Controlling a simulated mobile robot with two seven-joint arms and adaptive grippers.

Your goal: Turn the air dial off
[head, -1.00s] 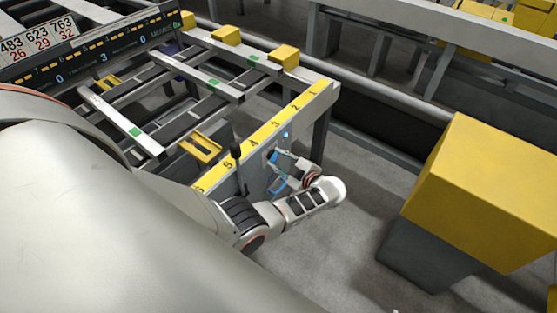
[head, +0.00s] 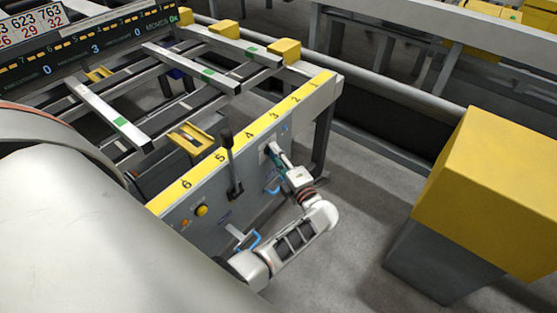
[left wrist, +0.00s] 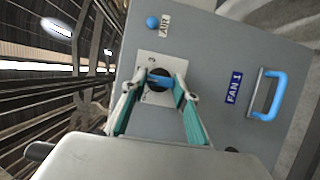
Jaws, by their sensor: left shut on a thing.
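The air dial (left wrist: 157,78) is a black round knob with a blue pointer on a pale square plate. A blue round button or lamp (left wrist: 152,22) and an AIR label (left wrist: 165,26) are beside that plate. In the left wrist view my left gripper (left wrist: 159,83) has its teal-padded fingers shut on the dial, one at each side. In the head view my left gripper (head: 272,151) is against the grey panel (head: 253,192) below the yellow numbered strip and largely hides the dial. My right gripper is not in view.
A FAN 1 label (left wrist: 233,87) and a blue handle (left wrist: 268,95) are near the dial. A black lever (head: 229,160) and a yellow button (head: 201,210) are on the panel. A large yellow-topped block (head: 490,190) stands at right, with bare floor between.

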